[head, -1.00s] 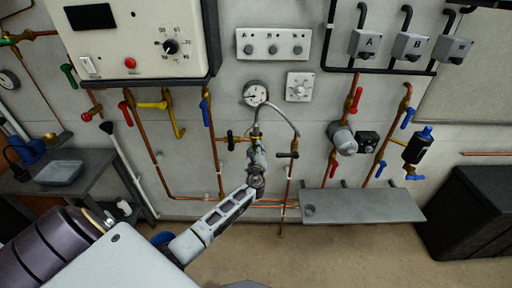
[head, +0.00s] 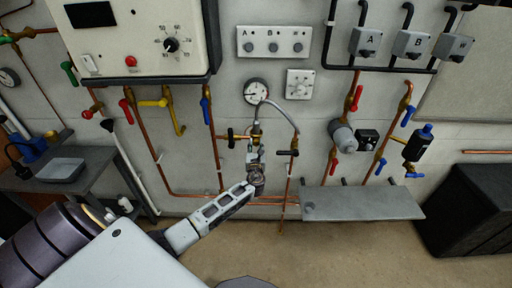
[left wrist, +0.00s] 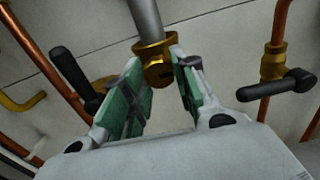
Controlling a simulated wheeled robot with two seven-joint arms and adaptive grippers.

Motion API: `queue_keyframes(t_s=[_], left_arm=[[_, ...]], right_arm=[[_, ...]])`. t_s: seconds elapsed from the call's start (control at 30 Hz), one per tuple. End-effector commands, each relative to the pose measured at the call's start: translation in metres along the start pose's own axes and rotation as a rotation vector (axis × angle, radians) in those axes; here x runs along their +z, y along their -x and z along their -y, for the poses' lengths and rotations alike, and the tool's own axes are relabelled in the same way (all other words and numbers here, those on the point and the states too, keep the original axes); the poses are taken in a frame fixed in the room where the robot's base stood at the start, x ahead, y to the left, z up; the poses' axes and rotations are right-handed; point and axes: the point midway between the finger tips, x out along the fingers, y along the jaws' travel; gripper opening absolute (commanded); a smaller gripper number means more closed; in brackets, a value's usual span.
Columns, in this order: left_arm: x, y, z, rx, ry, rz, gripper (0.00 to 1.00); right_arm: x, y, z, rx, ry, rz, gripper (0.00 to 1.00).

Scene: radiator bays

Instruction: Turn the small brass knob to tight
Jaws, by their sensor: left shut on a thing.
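The small brass knob (left wrist: 157,72) shows in the left wrist view at the lower end of a grey hose, on a brass collar. It has a dark slot-like mark on its face. My left gripper (left wrist: 163,88) has its green-padded fingers on either side of it and is shut on it; the finger contact itself is partly hidden. In the head view my left gripper (head: 255,158) is just below the brass fitting under the pressure gauge (head: 256,92), and hides the knob. My right gripper is not in view.
Black-handled valves flank the knob, one at left (left wrist: 72,72) and one at right (left wrist: 278,86). Copper pipes run close by. A grey shelf (head: 385,205) is at the lower right, and a control box (head: 140,40) hangs at the upper left.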

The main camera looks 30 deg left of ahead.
Motion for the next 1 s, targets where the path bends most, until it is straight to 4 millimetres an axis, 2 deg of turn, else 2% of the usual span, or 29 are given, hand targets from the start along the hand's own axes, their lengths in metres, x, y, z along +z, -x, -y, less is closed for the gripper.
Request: queue_keyframes(t_s=[0.03, 0.4, 0.43, 0.6, 1.0], left_arm=[[-0.0054, 0.0022, 0.0008, -0.003, -0.008, -0.008, 0.05], [-0.0059, 0.0023, 0.0007, -0.003, -0.011, -0.009, 0.04], [-0.0059, 0.0023, 0.0007, -0.003, -0.011, -0.009, 0.31], [-0.0038, 0.0014, 0.0004, -0.002, -0.010, -0.006, 0.50], [-0.0015, 0.0020, 0.0001, -0.001, -0.009, -0.002, 0.50]], right_arm=[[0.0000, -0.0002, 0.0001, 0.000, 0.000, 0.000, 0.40], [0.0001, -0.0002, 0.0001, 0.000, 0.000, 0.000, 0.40], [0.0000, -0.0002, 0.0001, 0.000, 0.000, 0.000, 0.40], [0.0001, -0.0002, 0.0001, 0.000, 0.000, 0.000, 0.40], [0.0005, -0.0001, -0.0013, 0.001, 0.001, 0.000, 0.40]])
